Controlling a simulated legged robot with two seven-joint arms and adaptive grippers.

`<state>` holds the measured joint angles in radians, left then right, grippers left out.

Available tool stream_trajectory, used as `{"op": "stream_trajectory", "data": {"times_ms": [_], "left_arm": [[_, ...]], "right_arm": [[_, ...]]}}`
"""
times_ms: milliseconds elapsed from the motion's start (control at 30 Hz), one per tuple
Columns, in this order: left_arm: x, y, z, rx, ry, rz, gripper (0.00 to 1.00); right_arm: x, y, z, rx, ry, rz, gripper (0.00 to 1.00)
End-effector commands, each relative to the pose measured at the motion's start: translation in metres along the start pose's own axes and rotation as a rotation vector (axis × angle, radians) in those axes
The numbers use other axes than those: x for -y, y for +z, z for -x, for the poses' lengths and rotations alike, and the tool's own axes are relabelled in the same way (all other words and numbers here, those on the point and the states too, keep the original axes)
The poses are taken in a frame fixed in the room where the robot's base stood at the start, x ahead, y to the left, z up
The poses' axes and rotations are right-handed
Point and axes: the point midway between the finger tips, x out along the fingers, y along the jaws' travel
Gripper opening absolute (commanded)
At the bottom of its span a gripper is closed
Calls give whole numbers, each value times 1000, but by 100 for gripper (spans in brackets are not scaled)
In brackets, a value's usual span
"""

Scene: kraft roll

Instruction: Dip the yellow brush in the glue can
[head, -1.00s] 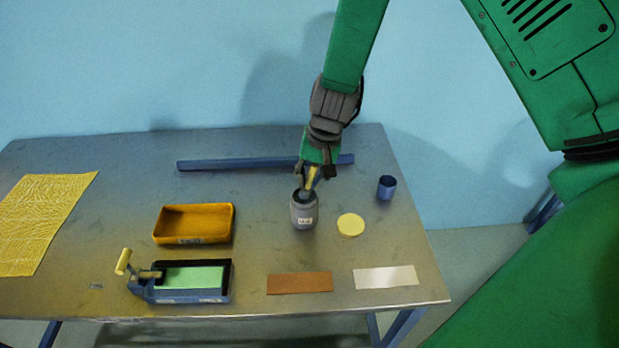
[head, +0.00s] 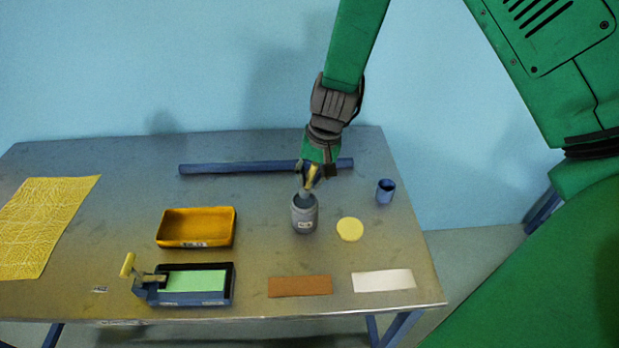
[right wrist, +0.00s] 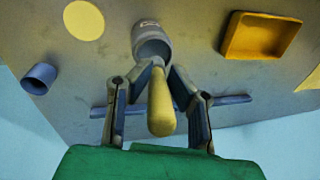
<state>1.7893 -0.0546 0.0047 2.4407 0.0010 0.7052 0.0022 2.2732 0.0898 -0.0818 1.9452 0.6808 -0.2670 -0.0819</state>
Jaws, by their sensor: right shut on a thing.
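My right gripper (head: 313,177) is shut on the yellow brush (head: 312,174) above the grey glue can (head: 304,218). In the right wrist view the brush's yellow handle (right wrist: 160,105) sits between the two fingers (right wrist: 158,88), and its far end points at the mouth of the can (right wrist: 151,42). The brush's lower end is at the can's opening in the head view. I cannot tell how deep its bristles reach inside. The can stands upright on the table. My left gripper is not in view.
A yellow disc (head: 349,229) and a blue cup (head: 385,191) stand right of the can. A blue bar (head: 230,168) lies behind. An orange tray (head: 197,243) is left, above a green-topped press (head: 195,281). Brown (head: 300,286) and white (head: 383,281) pieces lie in front.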

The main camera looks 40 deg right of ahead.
Motion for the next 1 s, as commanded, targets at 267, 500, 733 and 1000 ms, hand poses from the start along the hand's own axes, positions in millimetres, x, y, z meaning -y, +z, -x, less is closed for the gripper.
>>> {"op": "stream_trajectory", "data": {"times_ms": [267,500,733,1000], "left_arm": [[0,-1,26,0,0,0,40],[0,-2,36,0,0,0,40],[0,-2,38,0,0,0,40],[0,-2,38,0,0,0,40]], "right_arm": [[6,0,26,0,-1,1,0],[9,-1,44,-2,-1,1,0],[10,-1,48,-1,0,1,0],[10,-1,47,-1,0,1,0]]}}
